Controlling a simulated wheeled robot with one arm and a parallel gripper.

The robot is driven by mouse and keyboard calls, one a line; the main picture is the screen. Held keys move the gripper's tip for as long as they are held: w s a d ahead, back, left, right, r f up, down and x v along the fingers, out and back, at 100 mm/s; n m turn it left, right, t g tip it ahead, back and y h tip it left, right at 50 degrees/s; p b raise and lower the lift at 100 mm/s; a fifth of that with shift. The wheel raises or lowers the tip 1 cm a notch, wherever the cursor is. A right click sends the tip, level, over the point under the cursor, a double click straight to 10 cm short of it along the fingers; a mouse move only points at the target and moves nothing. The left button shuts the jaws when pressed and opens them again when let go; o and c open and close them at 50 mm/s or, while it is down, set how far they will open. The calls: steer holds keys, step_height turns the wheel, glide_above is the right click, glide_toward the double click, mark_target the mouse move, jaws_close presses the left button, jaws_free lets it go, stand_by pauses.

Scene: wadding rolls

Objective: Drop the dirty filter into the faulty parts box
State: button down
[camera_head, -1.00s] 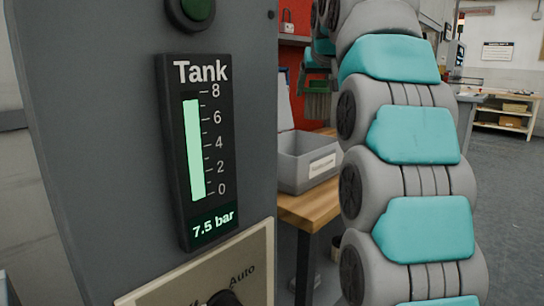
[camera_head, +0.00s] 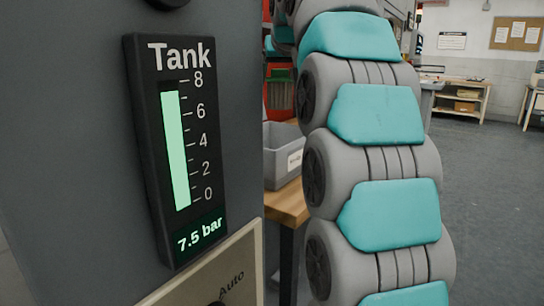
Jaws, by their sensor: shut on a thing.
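A grey open box (camera_head: 272,160) with a white label on its front stands on a wooden-topped bench. The label is too small to read, so I cannot tell if this is the faulty parts box. My own arm, grey with teal covers, hides its right side, and the dark panel cuts off its left. The inside is mostly hidden. I see no dirty filter in this view. My gripper is out of view too; only links of my arm show.
A dark cabinet with a tank gauge (camera_head: 180,150) reading 7.5 bar fills the left side, very close. The wooden bench (camera_head: 288,207) stands behind my arm. Open grey floor (camera_head: 490,210) lies at the right, with a shelf bench (camera_head: 462,98) at the far wall.

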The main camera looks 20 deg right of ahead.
mark_target(282, 78)
steer(key=shift+f+b, duration=1.2)
steer(key=shift+f, duration=0.75)
jaws_free()
steer(key=shift+r, duration=0.1)
steer(key=v, duration=0.7)
steer(key=shift+s+r, duration=0.15)
steer(key=shift+s, duration=0.1)
